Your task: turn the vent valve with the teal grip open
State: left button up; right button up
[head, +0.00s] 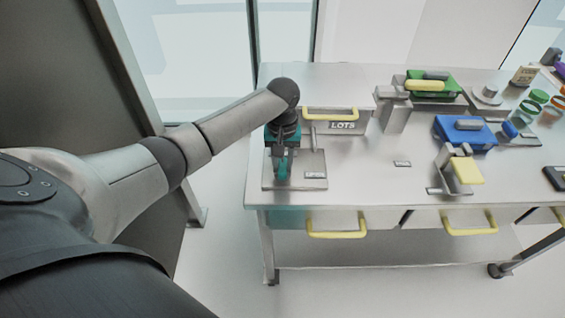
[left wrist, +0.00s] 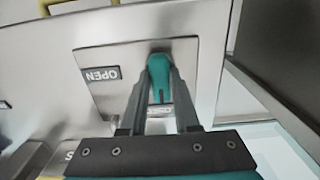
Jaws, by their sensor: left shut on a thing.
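The vent valve's square metal plate (head: 308,160) is at the left end of the bench top; it also shows in the left wrist view (left wrist: 118,97). Its teal grip (left wrist: 158,72) lies between my left fingers. My left gripper (head: 282,165) is shut on this grip, coming from above; its fingers also show in the left wrist view (left wrist: 160,97). Another label (left wrist: 160,110) is partly hidden between the fingers. My right gripper is not in view.
A box marked LOTS (head: 342,127) with a yellow handle stands just behind the plate. A blue device (head: 463,130) and a yellow-ended lever (head: 467,170) stand to the right. Yellow drawer handles (head: 337,234) stick out in front. Bare bench top lies right of the plate.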

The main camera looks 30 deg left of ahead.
pick_arm(q)
grip_shut()
jog(key=m+p, duration=0.3)
jog(key=p, duration=0.1)
jog(key=shift+r, duration=0.2)
jog(key=m+p, duration=0.2)
jog(key=m, duration=0.1)
jog(key=shift+m, duration=0.4)
jog(key=m+p, duration=0.1)
jog(key=m, duration=0.1)
jog(key=shift+f+m, duration=0.1)
jog(key=shift+m, duration=0.3)
jog(key=m, duration=0.2)
jog(key=shift+m+p, duration=0.4)
jog(key=m, duration=0.5)
jog(key=shift+w, duration=0.1)
jog(key=shift+m, duration=0.4)
